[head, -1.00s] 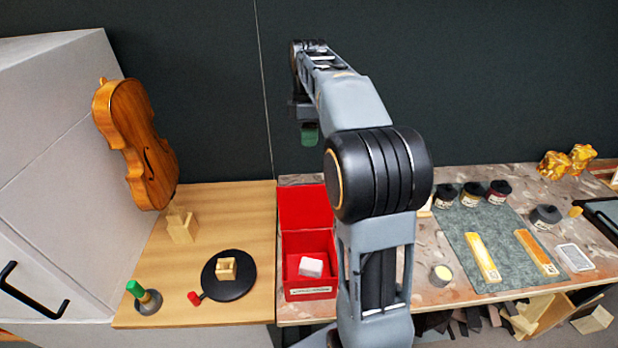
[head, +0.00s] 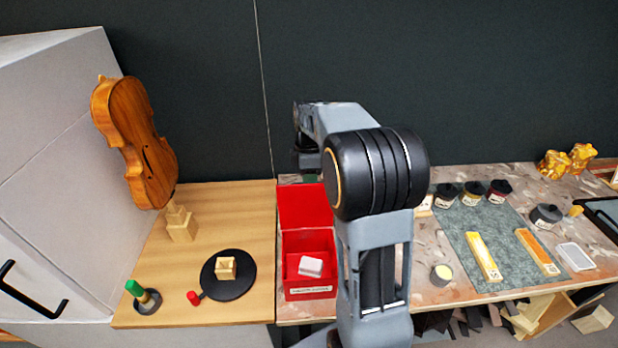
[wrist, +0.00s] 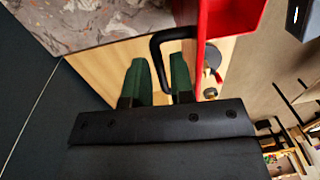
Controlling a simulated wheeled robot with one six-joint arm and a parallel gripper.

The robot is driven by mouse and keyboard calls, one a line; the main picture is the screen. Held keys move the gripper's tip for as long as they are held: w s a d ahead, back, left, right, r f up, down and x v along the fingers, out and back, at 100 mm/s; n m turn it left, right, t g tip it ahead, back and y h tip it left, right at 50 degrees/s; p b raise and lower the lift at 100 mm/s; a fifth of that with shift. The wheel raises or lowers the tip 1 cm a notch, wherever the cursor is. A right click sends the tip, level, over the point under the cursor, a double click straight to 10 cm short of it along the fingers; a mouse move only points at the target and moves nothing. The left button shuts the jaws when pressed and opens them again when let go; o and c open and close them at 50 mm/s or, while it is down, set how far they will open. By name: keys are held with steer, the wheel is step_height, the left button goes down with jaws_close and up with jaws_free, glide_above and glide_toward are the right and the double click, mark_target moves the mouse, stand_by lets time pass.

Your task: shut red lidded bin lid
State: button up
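The red lidded bin (head: 311,285) stands at the left end of the stone-patterned worktop, with a white block (head: 311,266) inside. Its red lid (head: 304,207) is open and stands up at the back. In the head view my gripper is mostly hidden behind the lid and my arm; a bit of green shows above the lid's top edge. In the wrist view my gripper (wrist: 159,62) has its two green fingers apart. A black loop-shaped handle (wrist: 156,47) passes between them and appears to join the red lid (wrist: 202,45); contact is unclear.
Left of the bin, a wooden board holds a black round pan (head: 229,274), a green-handled tool (head: 141,293) and a violin (head: 135,140) on a block. To the right, jars (head: 471,194) and yellow bars (head: 483,257) lie on a grey mat. A dark wall stands behind.

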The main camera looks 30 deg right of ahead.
steer(key=shift+f, duration=0.1)
jaws_close()
stand_by(0.3)
